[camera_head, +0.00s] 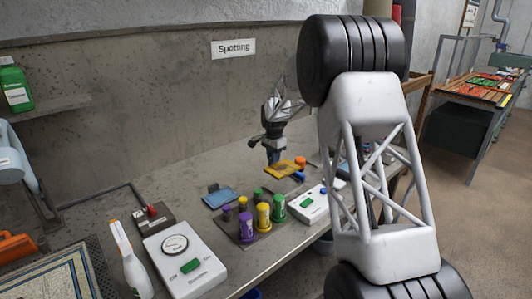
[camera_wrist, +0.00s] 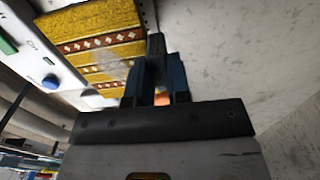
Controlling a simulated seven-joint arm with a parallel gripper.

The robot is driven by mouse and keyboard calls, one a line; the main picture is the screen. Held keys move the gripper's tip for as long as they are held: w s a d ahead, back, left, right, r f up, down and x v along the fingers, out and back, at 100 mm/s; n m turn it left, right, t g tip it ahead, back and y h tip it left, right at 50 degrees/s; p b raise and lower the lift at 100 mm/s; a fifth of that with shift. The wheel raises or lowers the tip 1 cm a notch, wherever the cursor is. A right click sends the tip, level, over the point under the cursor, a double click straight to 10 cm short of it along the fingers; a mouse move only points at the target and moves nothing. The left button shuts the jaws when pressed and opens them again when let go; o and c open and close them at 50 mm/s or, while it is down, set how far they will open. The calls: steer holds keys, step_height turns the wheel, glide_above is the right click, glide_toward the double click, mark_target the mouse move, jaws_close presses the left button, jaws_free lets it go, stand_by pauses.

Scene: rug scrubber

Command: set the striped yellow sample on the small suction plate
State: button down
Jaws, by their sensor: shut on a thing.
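The striped yellow sample (camera_head: 291,168) is a flat yellow piece; in the wrist view (camera_wrist: 100,48) it shows dark red bands with white diamonds. My gripper (camera_head: 273,157) is shut on its edge, and its blue fingers also show in the wrist view (camera_wrist: 157,82). The sample is over the back part of the bench, and I cannot tell its height. I cannot make out the small suction plate for certain; a white unit (camera_head: 310,211) with a green button is near the sample, and a white unit also shows in the wrist view (camera_wrist: 44,58).
A rack of purple, yellow and green bottles (camera_head: 247,229) stands in front, with a blue flat piece (camera_head: 220,197) to its left. A larger white gauge unit (camera_head: 187,268) and spray bottle (camera_head: 130,262) are at front left. My arm covers the bench's right end.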

steer(key=shift+s+d, duration=0.25)
steer(key=shift+d, duration=0.05)
steer(key=shift+f, duration=0.2)
steer(key=shift+f, duration=2.65)
steer(key=shift+f, duration=0.6)
steer(key=c, duration=1)
jaws_free()
steer(key=shift+r, duration=0.1)
steer(key=shift+r, duration=3.8)
